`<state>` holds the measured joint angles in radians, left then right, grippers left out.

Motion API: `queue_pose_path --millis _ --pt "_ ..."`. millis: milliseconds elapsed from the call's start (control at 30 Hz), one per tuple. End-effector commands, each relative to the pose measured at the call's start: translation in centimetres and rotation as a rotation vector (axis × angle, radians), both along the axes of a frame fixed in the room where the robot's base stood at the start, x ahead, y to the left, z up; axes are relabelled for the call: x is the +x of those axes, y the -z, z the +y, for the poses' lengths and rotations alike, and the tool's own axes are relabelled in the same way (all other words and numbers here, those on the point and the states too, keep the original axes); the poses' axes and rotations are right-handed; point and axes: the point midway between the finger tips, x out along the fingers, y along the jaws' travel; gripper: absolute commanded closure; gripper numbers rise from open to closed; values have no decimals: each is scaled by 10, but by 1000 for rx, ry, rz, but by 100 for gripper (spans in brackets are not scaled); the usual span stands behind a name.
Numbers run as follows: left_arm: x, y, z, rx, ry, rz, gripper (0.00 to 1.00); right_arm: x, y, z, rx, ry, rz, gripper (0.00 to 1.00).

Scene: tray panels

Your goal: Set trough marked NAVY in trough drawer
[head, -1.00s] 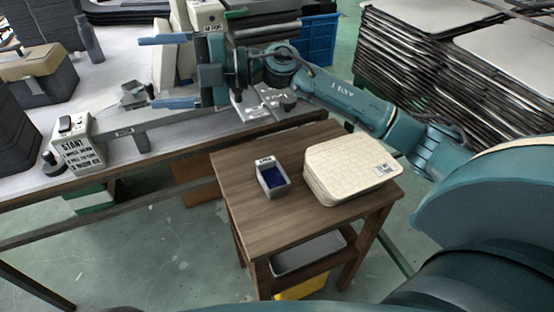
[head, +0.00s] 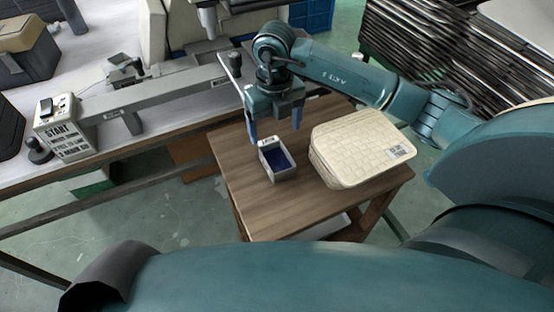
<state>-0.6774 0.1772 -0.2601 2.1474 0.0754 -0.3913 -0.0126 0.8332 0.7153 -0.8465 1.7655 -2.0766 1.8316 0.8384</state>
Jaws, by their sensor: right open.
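A small pale trough (head: 284,176) with a dark blue inside stands upright on a small wooden table. A label on its far end is too small to read surely. My right gripper (head: 274,132) points down just behind and above the trough's far end. Its two blue fingers are spread, with nothing held between them. I cannot tell whether they touch the trough. No trough drawer can be made out. My left gripper does not show; a teal link of mine fills the bottom.
A long workbench (head: 183,118) with a START box (head: 65,128) stands behind left. Dark stacked panels (head: 440,62) stand at back right. The table's front is clear.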

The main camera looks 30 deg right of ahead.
Motion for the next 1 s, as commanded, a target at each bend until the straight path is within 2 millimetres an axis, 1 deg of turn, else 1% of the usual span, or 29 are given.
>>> queue_pose_path --millis 33,100,367,533,633,733,933,967,1000 --pt "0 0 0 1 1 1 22 -1 10 0 1 0 4 18" --pt "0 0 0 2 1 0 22 -1 20 0 1 1 3 18" --pt "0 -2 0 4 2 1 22 -2 40 1 2 -1 2 18" --pt "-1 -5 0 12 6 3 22 -9 65 2 2 0 4 18" --pt "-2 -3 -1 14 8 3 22 -8 78 2 3 0 3 18" --pt "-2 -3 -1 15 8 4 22 -7 84 2 3 0 0 18" --pt "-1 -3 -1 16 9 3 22 -7 85 2 3 -1 -1 18" --pt "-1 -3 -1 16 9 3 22 -7 85 2 3 -1 -1 19" --pt "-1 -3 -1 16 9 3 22 -7 84 2 3 0 -1 22"
